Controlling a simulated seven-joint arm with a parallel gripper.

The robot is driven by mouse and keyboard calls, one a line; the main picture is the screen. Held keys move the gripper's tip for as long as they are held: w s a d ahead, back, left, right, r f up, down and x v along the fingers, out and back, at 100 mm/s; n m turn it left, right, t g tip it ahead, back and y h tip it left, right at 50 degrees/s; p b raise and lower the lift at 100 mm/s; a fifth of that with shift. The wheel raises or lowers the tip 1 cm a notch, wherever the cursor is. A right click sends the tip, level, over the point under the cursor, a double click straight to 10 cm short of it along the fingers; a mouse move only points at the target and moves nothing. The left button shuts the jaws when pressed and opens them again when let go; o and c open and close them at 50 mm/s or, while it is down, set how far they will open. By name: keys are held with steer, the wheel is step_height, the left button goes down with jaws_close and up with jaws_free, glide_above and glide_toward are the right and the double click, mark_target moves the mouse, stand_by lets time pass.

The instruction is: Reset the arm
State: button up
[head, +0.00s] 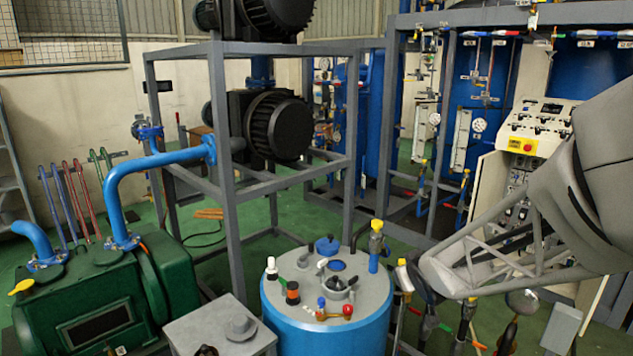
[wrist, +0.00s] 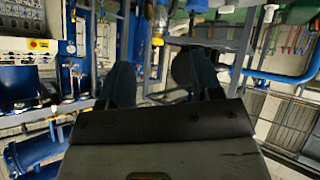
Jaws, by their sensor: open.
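My gripper (wrist: 160,68) shows in the wrist view. Its two dark fingers stand well apart, with nothing held between them. Its broad dark palm fills the lower middle of that view. In the head view my grey arm (head: 590,185) reaches in from the right edge, above the floor and in front of the control panel. I cannot make out the fingertips in the head view. No contact between the gripper and any equipment shows in the wrist view.
A blue tank (head: 325,330) with valves on its lid stands at the front centre. A green pump (head: 85,310) with blue pipes is at left. A grey frame (head: 225,160) carries black motors. A control panel (head: 535,130) stands behind my arm; it also shows in the wrist view (wrist: 25,50).

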steer(key=s+a+r+m+g, duration=0.1)
steer(key=s+r+g, duration=0.1)
steer(key=s, duration=0.8)
steer(key=s+a+r+m+g, duration=0.1)
steer(key=s+r+g, duration=0.1)
steer(key=s, duration=0.9)
steer(key=s+a+r+m+g, duration=0.1)
steer(key=s+g, duration=0.3)
steer(key=s, duration=0.6)
steer(key=shift+s+a+r+m, duration=0.25)
steer(key=shift+a+r+m, duration=0.1)
steer(key=shift+r+m, duration=0.25)
